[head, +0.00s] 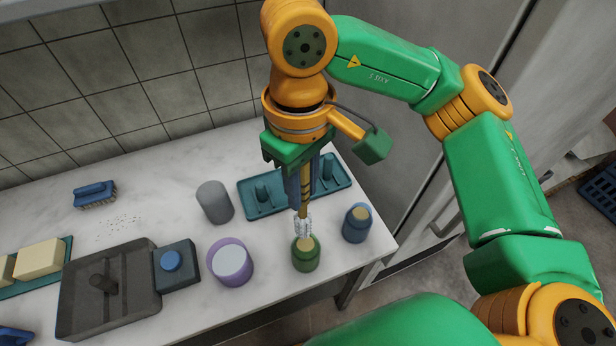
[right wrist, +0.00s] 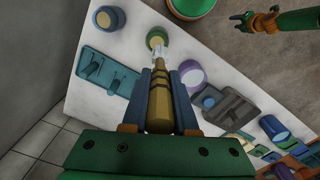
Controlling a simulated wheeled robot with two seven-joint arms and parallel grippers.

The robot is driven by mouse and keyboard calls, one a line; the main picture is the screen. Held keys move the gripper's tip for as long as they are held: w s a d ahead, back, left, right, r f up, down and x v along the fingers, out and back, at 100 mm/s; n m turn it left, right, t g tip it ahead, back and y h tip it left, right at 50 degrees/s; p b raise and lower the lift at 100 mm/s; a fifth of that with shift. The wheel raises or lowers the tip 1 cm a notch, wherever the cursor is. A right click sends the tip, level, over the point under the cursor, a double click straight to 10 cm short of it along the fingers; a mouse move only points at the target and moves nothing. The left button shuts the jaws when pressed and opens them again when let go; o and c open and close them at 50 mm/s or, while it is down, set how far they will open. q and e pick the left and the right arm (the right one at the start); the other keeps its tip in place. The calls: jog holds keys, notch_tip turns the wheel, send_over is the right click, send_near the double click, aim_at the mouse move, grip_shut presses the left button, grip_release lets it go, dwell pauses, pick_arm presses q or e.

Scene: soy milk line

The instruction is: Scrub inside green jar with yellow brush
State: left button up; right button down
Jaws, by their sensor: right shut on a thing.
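The green jar (head: 306,261) stands upright near the table's front edge, with a pale disc showing at its mouth. My right gripper (head: 302,190) is above it, shut on the handle of the yellow brush (right wrist: 160,105). The brush points down, and its whitish bristles (head: 303,226) overlap the jar's rim in the head view. I cannot tell whether the tip is inside. The jar (right wrist: 157,38) also shows beyond the bristles in the right wrist view. My left gripper (right wrist: 238,20) shows small at the top right there, apart from the table; its jaws are too small to read.
A blue jar (head: 356,224) stands close to the right. A purple jar (head: 230,262) and a grey cylinder (head: 215,202) stand left. A teal rack (head: 262,206) lies behind, and a dark tray (head: 75,322) sits farther left. A blue brush (head: 95,195) lies at the back.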

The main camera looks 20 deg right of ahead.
aim_at(306, 211)
jog(key=f+b, duration=0.1)
jog(key=f, duration=0.1)
jog(key=f+b, duration=0.4)
jog(key=shift+w+d+f, duration=0.3)
jog(key=shift+d, duration=0.05)
jog(key=shift+a+f+b, duration=0.1)
jog(key=shift+f+b, duration=0.45)
jog(key=shift+b, duration=0.05)
jog(key=shift+f, duration=0.1)
jog(key=shift+w, duration=0.1)
